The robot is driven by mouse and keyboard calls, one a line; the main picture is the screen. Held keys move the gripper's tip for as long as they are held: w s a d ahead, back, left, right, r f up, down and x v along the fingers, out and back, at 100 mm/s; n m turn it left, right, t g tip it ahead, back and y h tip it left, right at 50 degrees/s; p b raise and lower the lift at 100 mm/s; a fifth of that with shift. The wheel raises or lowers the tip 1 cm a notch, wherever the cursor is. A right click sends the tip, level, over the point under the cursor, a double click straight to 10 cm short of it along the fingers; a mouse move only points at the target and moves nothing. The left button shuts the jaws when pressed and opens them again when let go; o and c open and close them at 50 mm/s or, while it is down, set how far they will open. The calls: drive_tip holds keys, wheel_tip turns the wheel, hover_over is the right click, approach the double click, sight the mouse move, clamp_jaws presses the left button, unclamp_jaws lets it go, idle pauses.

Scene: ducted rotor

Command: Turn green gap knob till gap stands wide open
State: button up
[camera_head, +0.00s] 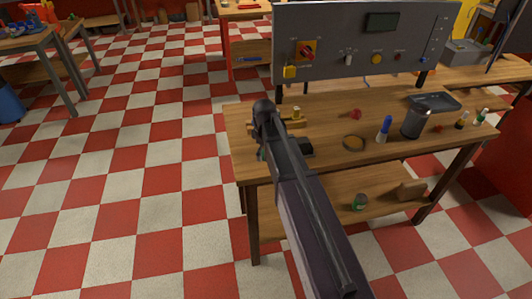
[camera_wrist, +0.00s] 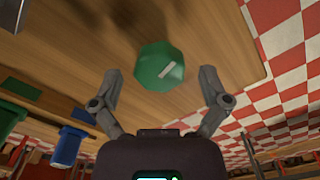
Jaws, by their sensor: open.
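The green knob (camera_wrist: 159,66) shows in the wrist view as a faceted round cap with a short white mark set at a slant. It is above a wooden surface. My gripper (camera_wrist: 161,78) is open, with one finger to the left of the knob and one to the right; room shows between each finger and the knob. In the head view my arm covers most of the rotor area on the workbench (camera_head: 240,127), and the knob cannot be made out clearly there. I cannot tell how wide the gap stands.
In the wrist view a blue piece (camera_wrist: 68,145) and a green piece (camera_wrist: 12,115) are at lower left. In the head view a grey panel (camera_head: 340,75) stands behind the bench.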

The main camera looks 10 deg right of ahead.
drive_tip(key=c, duration=1.1)
drive_tip(key=shift+d, duration=0.15)
drive_tip(key=shift+c, duration=0.2)
